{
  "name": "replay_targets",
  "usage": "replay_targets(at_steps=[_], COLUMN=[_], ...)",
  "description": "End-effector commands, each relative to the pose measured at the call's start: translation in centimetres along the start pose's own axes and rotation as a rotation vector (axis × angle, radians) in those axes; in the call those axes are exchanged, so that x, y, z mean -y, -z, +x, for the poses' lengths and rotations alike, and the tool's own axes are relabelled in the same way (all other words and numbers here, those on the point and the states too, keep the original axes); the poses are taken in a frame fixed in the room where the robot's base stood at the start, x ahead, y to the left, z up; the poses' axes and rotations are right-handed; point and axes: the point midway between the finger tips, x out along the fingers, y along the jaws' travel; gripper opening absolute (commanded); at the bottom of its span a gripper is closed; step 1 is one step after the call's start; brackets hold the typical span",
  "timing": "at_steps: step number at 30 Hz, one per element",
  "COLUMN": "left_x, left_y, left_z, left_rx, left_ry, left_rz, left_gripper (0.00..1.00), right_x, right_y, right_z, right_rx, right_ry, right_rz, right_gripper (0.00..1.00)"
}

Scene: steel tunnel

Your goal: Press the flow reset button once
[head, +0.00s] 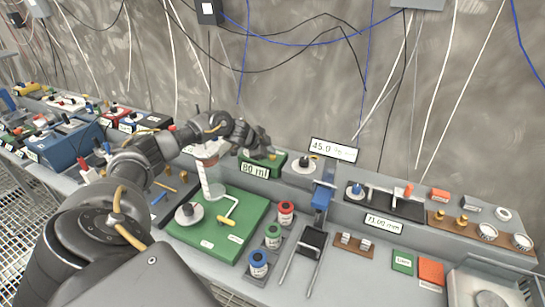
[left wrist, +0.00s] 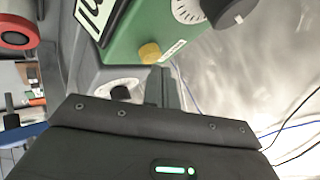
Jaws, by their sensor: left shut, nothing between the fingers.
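A green box (head: 273,167) with a white display reading 80 ml (head: 255,170) stands on the bench. It also shows in the left wrist view (left wrist: 122,35), with a yellow button (left wrist: 149,53) on its face beside a small label that I cannot read. I take this to be the flow reset button. My left gripper (head: 266,150) is shut and empty, in front of the box's upper part. In the left wrist view its fingertips (left wrist: 160,78) are just below the yellow button; I cannot tell whether they touch it. My right gripper is out of view.
A 45.0 display (head: 333,149) is right of the box. Cables hang along the wall.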

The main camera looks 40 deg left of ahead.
Motion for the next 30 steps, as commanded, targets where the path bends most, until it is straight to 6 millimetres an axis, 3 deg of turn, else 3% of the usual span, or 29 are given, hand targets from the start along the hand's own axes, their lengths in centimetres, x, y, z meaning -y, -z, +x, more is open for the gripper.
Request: replay_targets(at_steps=[30], left_x=[-0.37], left_y=[-0.39], left_z=[0.55], left_rx=[-0.001], left_ry=[0.001], left_rz=[0.001], left_gripper=[0.00], right_x=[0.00], right_y=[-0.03], right_z=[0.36], right_rx=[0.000], right_ry=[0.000], right_rz=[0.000], right_gripper=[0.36])
